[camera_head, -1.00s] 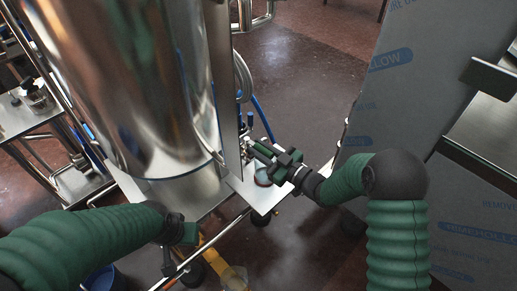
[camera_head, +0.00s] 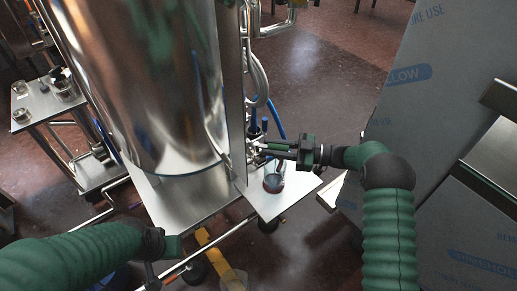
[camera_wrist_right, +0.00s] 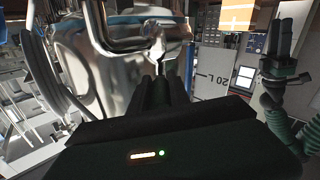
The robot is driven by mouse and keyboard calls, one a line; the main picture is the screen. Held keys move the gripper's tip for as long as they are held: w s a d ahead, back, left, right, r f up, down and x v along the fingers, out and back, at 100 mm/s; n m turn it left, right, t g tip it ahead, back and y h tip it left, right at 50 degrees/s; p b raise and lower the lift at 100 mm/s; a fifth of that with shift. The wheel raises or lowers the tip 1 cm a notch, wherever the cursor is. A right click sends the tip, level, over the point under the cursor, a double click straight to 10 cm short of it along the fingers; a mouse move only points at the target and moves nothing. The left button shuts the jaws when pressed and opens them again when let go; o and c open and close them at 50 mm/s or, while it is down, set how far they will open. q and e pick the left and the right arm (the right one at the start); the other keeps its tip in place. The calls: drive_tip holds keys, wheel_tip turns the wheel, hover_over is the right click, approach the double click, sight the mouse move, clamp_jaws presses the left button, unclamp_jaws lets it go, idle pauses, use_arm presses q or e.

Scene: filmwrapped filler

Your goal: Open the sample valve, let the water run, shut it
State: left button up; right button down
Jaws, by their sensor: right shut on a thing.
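The sample valve (camera_head: 257,145) is a small metal fitting low on the side of the shiny steel tank (camera_head: 135,85). My right gripper (camera_head: 268,147) comes from the right and is shut on the valve's handle. In the right wrist view, its dark fingers (camera_wrist_right: 157,92) meet at the bright metal fitting (camera_wrist_right: 157,50). The fingers hide part of the handle. A glass jar (camera_head: 273,182) with reddish contents or backing stands under the valve; I cannot tell whether water runs. My left gripper (camera_head: 155,272) hangs low at the lower left, away from the valve, with its tips cut off.
The jar stands on a steel shelf (camera_head: 290,203) beside the tank. A blue hose (camera_head: 277,120) and bent steel pipes lie behind the valve. A side table (camera_head: 40,105) with glassware is at the left. Film-wrapped panels (camera_head: 430,110) crowd the right.

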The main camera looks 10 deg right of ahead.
drive_tip(key=shift+w+r+g, duration=0.15)
drive_tip(key=shift+r+g, duration=0.05)
drive_tip(key=shift+g, duration=0.1)
drive_tip(key=c, duration=1.2)
unclamp_jaws()
drive_tip(key=shift+f, duration=0.1)
drive_tip(key=shift+c, duration=0.2)
wheel_tip(320, 180, up, 4)
drive_tip(key=shift+w+f+p, duration=0.1)
drive_tip(key=shift+p, duration=0.7)
drive_tip(key=s+a+r+p, duration=0.1)
drive_tip(key=s+a+p, duration=0.1)
drive_tip(key=s, duration=1.4)
drive_tip(key=shift+a, duration=0.3)
